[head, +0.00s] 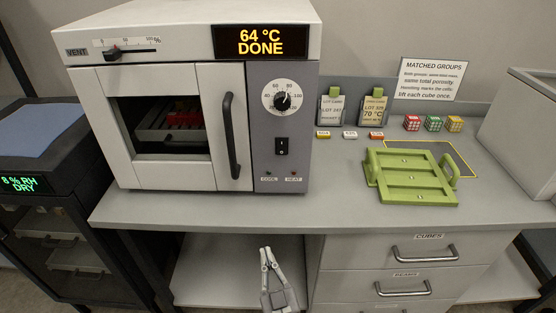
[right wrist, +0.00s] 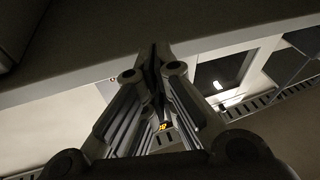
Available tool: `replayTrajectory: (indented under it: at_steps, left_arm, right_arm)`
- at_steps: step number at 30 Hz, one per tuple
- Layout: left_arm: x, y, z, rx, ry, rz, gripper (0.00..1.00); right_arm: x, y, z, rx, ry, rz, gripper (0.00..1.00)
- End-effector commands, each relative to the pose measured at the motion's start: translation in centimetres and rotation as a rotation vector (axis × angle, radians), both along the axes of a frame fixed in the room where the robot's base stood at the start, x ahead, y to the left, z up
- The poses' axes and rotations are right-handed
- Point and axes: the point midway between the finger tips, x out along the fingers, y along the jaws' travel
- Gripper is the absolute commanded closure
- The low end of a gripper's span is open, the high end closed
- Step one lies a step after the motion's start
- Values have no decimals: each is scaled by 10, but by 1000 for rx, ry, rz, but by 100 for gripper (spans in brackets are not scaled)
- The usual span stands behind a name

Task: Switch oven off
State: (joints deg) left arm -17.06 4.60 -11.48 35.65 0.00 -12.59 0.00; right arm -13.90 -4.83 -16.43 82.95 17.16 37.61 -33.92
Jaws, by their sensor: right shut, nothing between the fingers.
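The oven (head: 180,95) stands on the bench, white with a grey control panel on its right side. Its display (head: 261,41) reads "64 °C DONE". A black rocker switch (head: 282,146) sits on the panel below the round dial (head: 283,99). Two small lamps marked COOL and HEAT are under the switch. The oven door (head: 226,125) with its dark vertical handle is shut, and red items show behind its window. My right gripper (head: 266,252) is shut and empty, below the bench's front edge and well under the switch; it also shows in the right wrist view (right wrist: 154,50). My left gripper is not visible.
A green rack (head: 411,170) with side handles lies on the bench right of the oven. The bench's front edge (head: 230,222) overhangs my gripper. Drawers (head: 414,252) are at its right; a dark cabinet stands left.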

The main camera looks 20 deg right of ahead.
Motion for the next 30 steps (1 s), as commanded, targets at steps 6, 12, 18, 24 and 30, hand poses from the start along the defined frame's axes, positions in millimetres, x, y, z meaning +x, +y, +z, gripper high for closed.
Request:
replayTrajectory:
  at_steps: [6, 12, 18, 24, 30]
  left_arm:
    - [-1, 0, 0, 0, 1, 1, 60]
    - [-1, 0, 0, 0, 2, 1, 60]
    - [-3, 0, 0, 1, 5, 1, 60]
    - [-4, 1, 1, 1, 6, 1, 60]
    - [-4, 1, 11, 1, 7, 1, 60]
  right_arm:
    - [-9, -25, 121, 59, -314, -171, 100]
    - [-19, -37, 156, 81, -409, -238, 100]
    - [-19, -38, 158, 82, -415, -242, 100]
    - [-17, -39, 160, 82, -415, -241, 100]
    - [2, -44, 179, 81, -417, -240, 100]
